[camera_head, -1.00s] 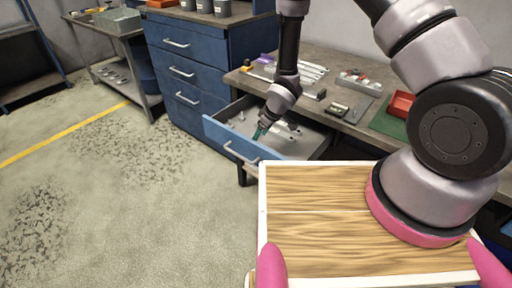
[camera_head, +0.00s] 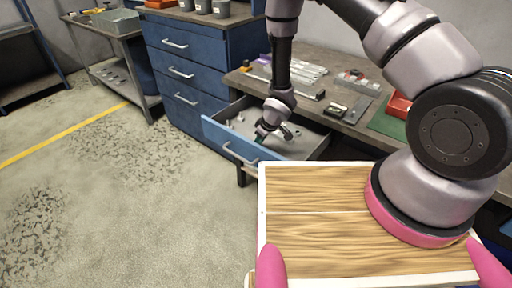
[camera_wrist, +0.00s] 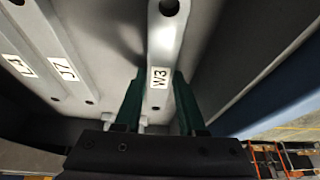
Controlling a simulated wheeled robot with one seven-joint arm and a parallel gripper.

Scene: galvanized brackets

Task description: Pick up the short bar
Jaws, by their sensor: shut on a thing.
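A galvanized grey bar labelled W3 (camera_wrist: 165,40), with a hole near its far end, runs between the green fingers of my gripper (camera_wrist: 159,88) in the wrist view. The fingers are shut on its sides near the label. In the head view my gripper (camera_head: 261,136) is low inside the open drawer (camera_head: 312,143). I cannot tell from its length alone whether W3 is the short bar.
Another bar labelled J7 (camera_wrist: 62,62) lies to the left of W3, with a further labelled bar (camera_wrist: 20,66) beyond it. The drawer's blue front (camera_head: 238,138) stands close to my gripper. The workbench top (camera_head: 350,92) above carries metal parts and a red bin (camera_head: 399,104).

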